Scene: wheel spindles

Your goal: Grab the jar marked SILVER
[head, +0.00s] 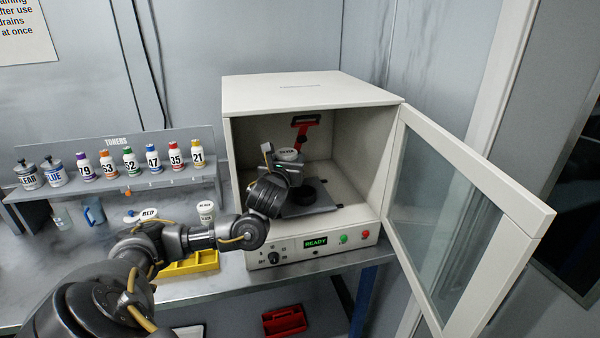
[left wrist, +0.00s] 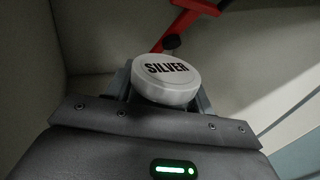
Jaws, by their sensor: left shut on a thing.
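The jar marked SILVER (head: 289,155) is inside the open white cabinet (head: 312,92), its white lid facing up. The lid with the word SILVER (left wrist: 166,80) fills the middle of the left wrist view. My left gripper (head: 287,168) reaches in through the cabinet's opening and is shut on the jar, with a finger on each side of it below the lid. The jar's body is mostly hidden by the gripper. A dark plate (head: 318,206) with a dark round part lies on the cabinet floor below. My right gripper is not in view.
The cabinet's glass door (head: 455,215) stands open to the right. A red part (head: 304,122) is at the cabinet's back, close behind the jar. A toner rack (head: 120,182) with several bottles stands left. A yellow tray (head: 192,263) and a RED jar (head: 147,214) are near my arm.

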